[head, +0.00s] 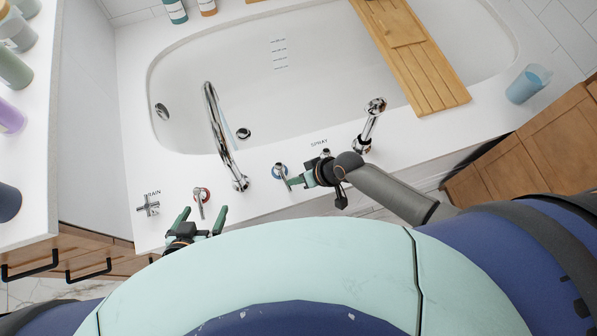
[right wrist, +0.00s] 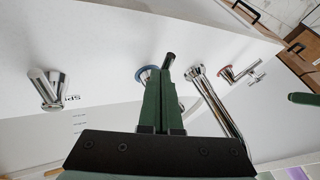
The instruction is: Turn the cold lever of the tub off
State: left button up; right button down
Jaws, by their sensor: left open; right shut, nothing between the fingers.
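The cold lever (head: 279,172), chrome with a blue ring at its base, stands on the white tub deck right of the spout. It also shows in the right wrist view (right wrist: 168,63), where my green fingers partly cover it. My right gripper (head: 289,182) is shut and empty, its fingertips right beside the lever. I cannot tell whether they touch it. My left gripper (head: 203,214) is open and empty at the deck's front edge, near the red-ringed lever (head: 200,196). The curved chrome spout (head: 222,138) reaches over the tub; I make out no clear water stream.
The sprayer (head: 373,120) stands on the deck right of my right gripper. A cross-shaped drain handle (head: 148,207) is at the far left. A wooden tray (head: 415,60) spans the white tub (head: 180,80). A blue cup (head: 528,84) stands at the right.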

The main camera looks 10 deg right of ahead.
jog(key=shift+s+f, duration=0.15)
jog(key=shift+s, duration=0.1)
dwell(0.3)
